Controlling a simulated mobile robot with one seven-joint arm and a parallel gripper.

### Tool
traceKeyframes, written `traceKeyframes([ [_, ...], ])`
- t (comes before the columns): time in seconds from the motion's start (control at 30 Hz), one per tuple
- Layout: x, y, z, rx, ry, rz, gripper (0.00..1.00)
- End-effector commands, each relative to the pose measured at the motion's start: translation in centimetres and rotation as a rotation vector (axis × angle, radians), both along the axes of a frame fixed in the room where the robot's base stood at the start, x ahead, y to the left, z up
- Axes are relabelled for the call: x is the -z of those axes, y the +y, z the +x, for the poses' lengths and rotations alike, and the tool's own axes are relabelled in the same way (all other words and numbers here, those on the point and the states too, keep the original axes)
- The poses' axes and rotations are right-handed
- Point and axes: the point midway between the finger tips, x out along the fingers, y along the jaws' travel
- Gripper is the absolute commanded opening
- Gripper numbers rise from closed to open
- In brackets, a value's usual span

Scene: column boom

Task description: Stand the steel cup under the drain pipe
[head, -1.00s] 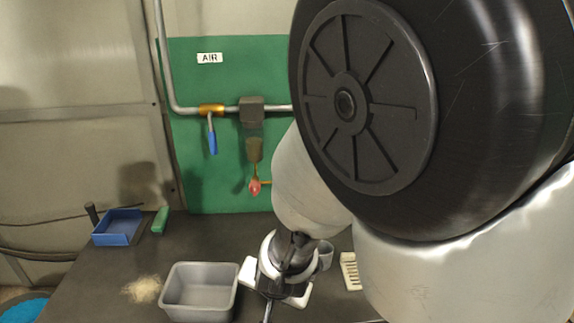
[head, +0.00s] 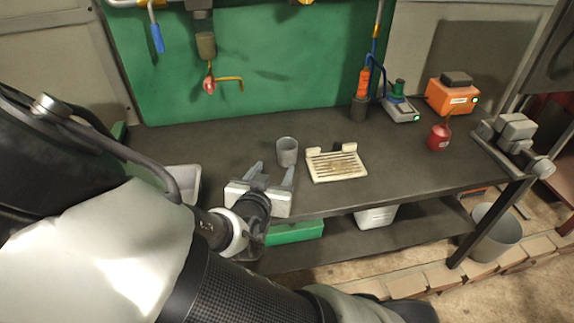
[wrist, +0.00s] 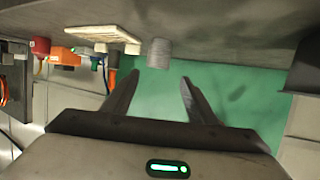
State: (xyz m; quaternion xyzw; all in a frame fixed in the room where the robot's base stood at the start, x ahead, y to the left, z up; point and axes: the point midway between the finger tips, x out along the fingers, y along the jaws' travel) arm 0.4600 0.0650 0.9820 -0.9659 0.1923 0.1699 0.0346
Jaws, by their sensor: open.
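The steel cup (head: 287,152) stands upright on the dark bench, left of a slotted tray. My gripper (head: 273,170) is open, with its fingers pointing toward the cup from the near side. In the wrist view the cup (wrist: 160,53) shows beyond and between the open fingertips (wrist: 158,80); nothing is held. The drain pipe (head: 231,78) is a thin brass tube with a bent end, beside a red knob (head: 209,85) under the filter on the green panel. It is up and to the left of the cup in the head view.
The slotted cream tray (head: 337,165) lies close right of the cup. A grey bin (head: 186,180) is at left, partly hidden by my arm. A red can (head: 439,136) and orange box (head: 452,95) stand farther right. The bench below the drain pipe looks clear.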

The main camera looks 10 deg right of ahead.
Motion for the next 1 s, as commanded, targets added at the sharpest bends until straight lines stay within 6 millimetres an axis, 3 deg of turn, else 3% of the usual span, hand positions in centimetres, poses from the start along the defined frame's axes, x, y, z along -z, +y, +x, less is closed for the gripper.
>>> traceKeyframes([
  [0.03, 1.2, -0.2, 0.7, 0.002, -0.003, 0.004, 0.53],
  [0.4, 2.8, -2.9, 6.7, 0.002, 0.0, -0.002, 0.53],
  [0.67, 3.5, -3.6, 8.3, 0.001, 0.001, -0.002, 0.53],
  [1.0, 5.4, -5.3, 11.9, 0.001, 0.0, -0.001, 0.53],
])
